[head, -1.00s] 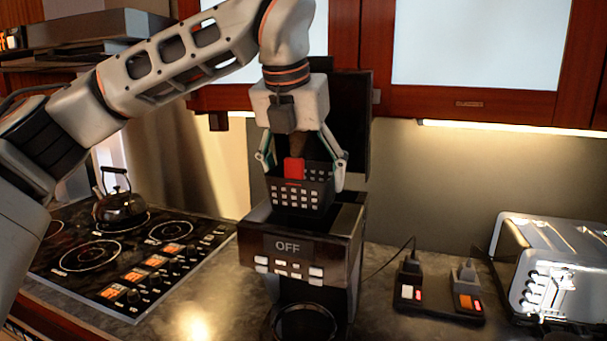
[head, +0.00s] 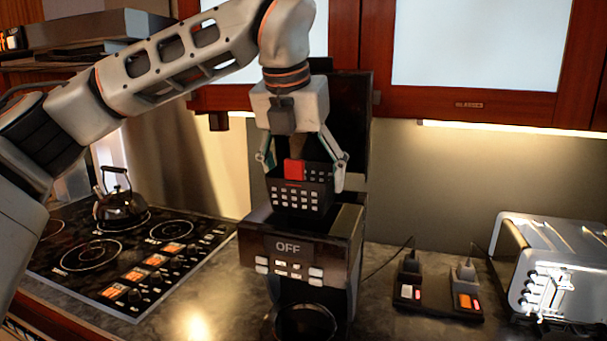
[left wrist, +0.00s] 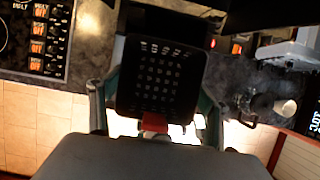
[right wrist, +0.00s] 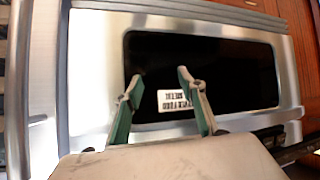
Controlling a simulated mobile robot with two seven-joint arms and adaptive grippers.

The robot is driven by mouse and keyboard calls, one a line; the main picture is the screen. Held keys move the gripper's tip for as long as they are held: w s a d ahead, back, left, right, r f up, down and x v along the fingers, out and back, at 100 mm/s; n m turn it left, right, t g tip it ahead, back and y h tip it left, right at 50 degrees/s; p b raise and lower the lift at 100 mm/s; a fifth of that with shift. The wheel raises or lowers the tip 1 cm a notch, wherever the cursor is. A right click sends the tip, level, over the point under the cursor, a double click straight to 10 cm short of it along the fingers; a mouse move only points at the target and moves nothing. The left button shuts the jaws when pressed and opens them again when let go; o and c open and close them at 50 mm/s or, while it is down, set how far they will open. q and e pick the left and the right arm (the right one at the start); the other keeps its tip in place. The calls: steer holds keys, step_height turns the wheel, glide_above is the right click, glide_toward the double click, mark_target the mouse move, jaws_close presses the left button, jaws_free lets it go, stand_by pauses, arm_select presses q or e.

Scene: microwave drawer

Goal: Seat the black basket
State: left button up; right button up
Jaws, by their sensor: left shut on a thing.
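The black basket (head: 301,197), with rows of square holes and a red tab, is upright at the top of the black coffee machine (head: 345,235), whose display reads OFF. My left gripper (head: 304,176) is shut on the basket, one finger at each side. The basket's underside is hidden behind the machine's front, so I cannot tell whether it touches the machine. In the left wrist view the basket (left wrist: 158,75) sits between the fingers, its red tab towards the gripper. My right gripper (right wrist: 157,84) is open and empty, before a steel appliance door with a dark window.
A stove top (head: 130,255) with a kettle (head: 121,207) is at the left. A power strip (head: 437,303) and a steel toaster (head: 550,265) stand at the right. Wall cabinets (head: 475,45) hang above. Some counter (head: 405,325) before the power strip is clear.

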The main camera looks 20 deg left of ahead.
mark_target(294, 160)
arm_select(q)
steer(key=shift+f+b, duration=1.75)
steer(key=shift+f, duration=0.8)
steer(key=o, duration=1.2)
steer(key=shift+o, duration=0.2)
steer(key=v, duration=1.2)
